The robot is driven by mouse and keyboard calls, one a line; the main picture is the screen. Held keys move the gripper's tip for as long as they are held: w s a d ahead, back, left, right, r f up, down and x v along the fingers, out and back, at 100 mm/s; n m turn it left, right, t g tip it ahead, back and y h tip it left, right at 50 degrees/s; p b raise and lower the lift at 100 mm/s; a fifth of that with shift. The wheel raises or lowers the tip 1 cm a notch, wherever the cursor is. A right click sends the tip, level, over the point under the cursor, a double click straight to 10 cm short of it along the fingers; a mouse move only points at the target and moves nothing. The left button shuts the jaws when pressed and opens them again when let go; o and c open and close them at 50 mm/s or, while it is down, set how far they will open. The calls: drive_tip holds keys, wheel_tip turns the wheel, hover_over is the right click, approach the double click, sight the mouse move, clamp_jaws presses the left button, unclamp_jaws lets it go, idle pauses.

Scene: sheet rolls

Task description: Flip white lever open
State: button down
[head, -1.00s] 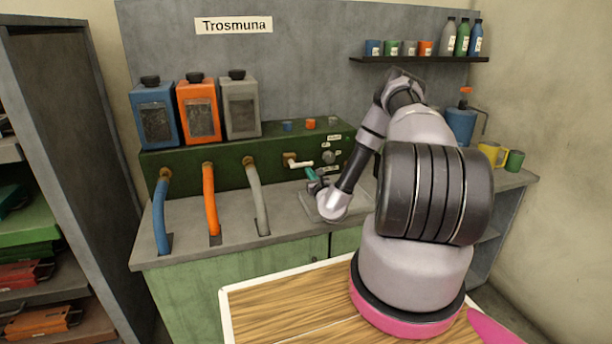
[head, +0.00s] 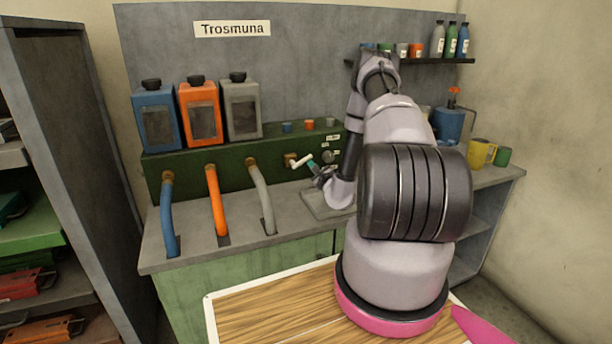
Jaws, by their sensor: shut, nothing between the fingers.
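The white lever (head: 302,160) sits on the front of the green box (head: 222,176), on a brass fitting right of the grey hose. It points right and tilts up. My gripper (head: 312,163) has teal fingertips, shut and empty, right at the lever's free end. Whether they touch it I cannot tell at this size. My wrist and forearm hide part of the box's right end.
Blue, orange and grey jugs (head: 240,107) stand on the box. Blue, orange (head: 216,200) and grey hoses run down to the counter (head: 190,244). A small plate (head: 318,203) lies below my gripper. A shelf with cups and bottles (head: 437,40) hangs at upper right.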

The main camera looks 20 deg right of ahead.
drive_tip(key=a+r+n, duration=0.1)
drive_tip(key=n, duration=0.2)
drive_tip(key=a+r+n, duration=0.1)
drive_tip(key=r+n, duration=0.1)
drive_tip(key=n, duration=0.2)
drive_tip(key=a+r+n, duration=0.1)
drive_tip(key=n, duration=0.2)
drive_tip(key=shift+a+r+n+y, duration=0.1)
drive_tip(key=shift+r+n+y, duration=0.1)
drive_tip(key=shift+n+y, duration=0.2)
drive_tip(key=shift+a, duration=0.2)
idle(0.4)
